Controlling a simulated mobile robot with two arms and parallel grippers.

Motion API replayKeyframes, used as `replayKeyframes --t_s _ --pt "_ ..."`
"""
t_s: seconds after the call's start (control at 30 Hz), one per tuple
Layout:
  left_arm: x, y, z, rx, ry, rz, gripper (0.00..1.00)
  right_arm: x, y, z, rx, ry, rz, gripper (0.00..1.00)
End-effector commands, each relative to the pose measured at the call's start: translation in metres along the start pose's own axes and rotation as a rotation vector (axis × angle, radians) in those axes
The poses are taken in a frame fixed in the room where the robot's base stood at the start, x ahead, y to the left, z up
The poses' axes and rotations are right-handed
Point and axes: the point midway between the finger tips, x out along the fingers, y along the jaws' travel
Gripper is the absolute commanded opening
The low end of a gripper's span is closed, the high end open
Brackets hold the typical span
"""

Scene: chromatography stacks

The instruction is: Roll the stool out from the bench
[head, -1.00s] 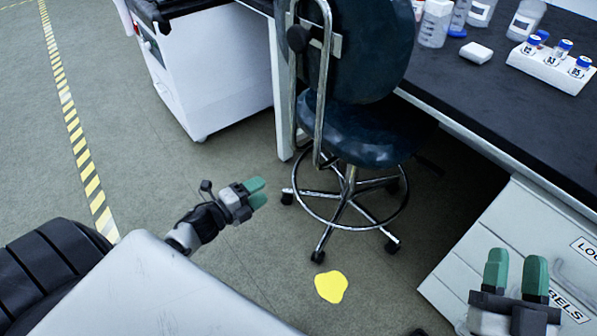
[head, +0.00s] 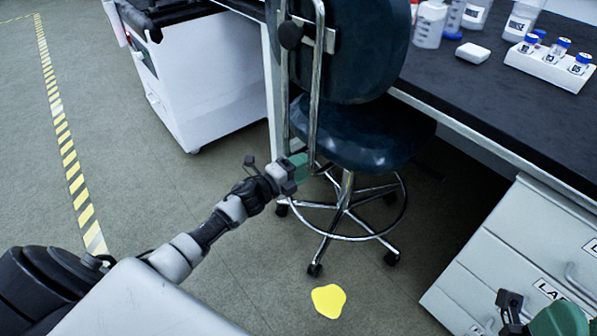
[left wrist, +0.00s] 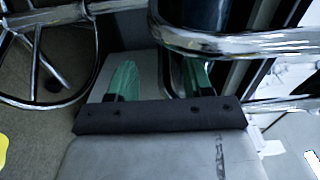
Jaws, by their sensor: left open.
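The stool has a dark blue seat (head: 362,130), a tall backrest (head: 345,50) and a chrome foot ring over a wheeled star base (head: 343,212). It stands at the bench with its seat partly under the top. My left gripper (head: 297,168) is open, beside the lower end of the chrome backrest frame (head: 315,90). In the left wrist view, the open green fingers (left wrist: 160,80) point toward the chrome tubing (left wrist: 245,45); I cannot tell whether they touch it. My right gripper (head: 560,318) shows at the lower right corner, partly cut off.
The black bench (head: 460,90) bears bottles and a white vial rack (head: 548,68). Drawers (head: 520,250) stand to the right and a white cabinet (head: 205,75) to the left. A yellow patch (head: 328,300) lies on the floor. The floor at left is open, with a striped line (head: 70,160).

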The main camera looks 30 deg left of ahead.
Motion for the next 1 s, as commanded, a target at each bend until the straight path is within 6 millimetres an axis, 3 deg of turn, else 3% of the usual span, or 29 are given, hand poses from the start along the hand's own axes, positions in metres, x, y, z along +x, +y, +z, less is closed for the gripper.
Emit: replayKeyframes --t_s 0.37,0.7,1.0 --pt "0.0067 0.0000 -0.0002 0.000 0.000 0.001 0.51 -0.0011 -0.0006 -0.0055 0.003 0.042 0.000 0.43" --pt "0.0064 0.0005 -0.0002 -0.001 0.000 0.002 0.00 -0.0012 -0.0007 -0.0053 0.003 0.040 -0.001 0.43" --pt "0.0061 0.0014 -0.0003 0.000 0.000 0.003 0.00 -0.0013 -0.0007 -0.0052 0.003 0.040 -0.001 0.43"
